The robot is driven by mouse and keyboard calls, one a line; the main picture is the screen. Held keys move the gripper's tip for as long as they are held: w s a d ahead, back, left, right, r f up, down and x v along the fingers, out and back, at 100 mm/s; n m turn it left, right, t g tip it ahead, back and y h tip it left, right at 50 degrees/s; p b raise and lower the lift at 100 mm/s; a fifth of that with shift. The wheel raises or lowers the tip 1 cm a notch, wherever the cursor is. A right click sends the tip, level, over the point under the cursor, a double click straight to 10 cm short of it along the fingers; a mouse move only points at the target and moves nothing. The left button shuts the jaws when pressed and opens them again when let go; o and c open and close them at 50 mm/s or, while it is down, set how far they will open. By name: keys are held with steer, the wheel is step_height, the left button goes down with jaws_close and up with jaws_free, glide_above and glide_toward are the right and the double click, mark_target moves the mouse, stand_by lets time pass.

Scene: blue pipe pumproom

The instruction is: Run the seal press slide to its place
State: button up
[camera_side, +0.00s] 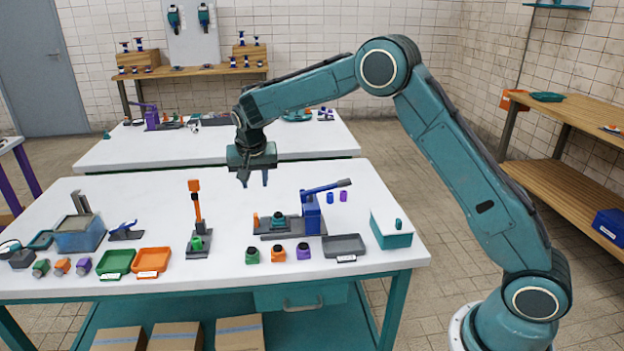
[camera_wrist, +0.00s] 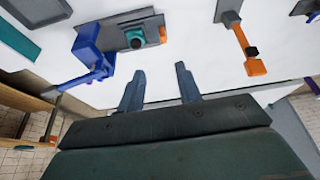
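The seal press (camera_side: 311,212) is a blue post with a lever on a dark base plate, standing on the front white table. Its lever points up to the right. On the base left of the post sits a teal round piece (camera_side: 279,221), with a small orange upright part at the base's left end (camera_side: 256,221); I take these to belong to the slide. The wrist view shows the blue press (camera_wrist: 88,42), teal piece (camera_wrist: 134,38) and orange part (camera_wrist: 162,34) too. My gripper (camera_side: 254,181) is open and empty, above the table behind and left of the press, touching nothing.
A fixture with an orange upright handle (camera_side: 195,208) stands left of the press. Green, orange and purple pieces (camera_side: 278,252) lie in front. A grey tray (camera_side: 344,245) and teal box (camera_side: 391,230) are right. The table behind the press is mostly clear.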

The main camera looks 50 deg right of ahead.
mark_target(256, 215)
steer(key=shift+w+f, duration=0.45)
steer(key=shift+f, duration=0.35)
steer(key=shift+w+f, duration=0.4)
steer(key=shift+f, duration=0.35)
steer(key=shift+f, duration=0.1)
steer(key=x, duration=1.3)
steer(key=shift+w+d+f, duration=0.1)
steer(key=shift+d+f, duration=0.1)
steer(key=shift+d, duration=0.05)
steer(key=shift+c, duration=0.4)
jaws_close()
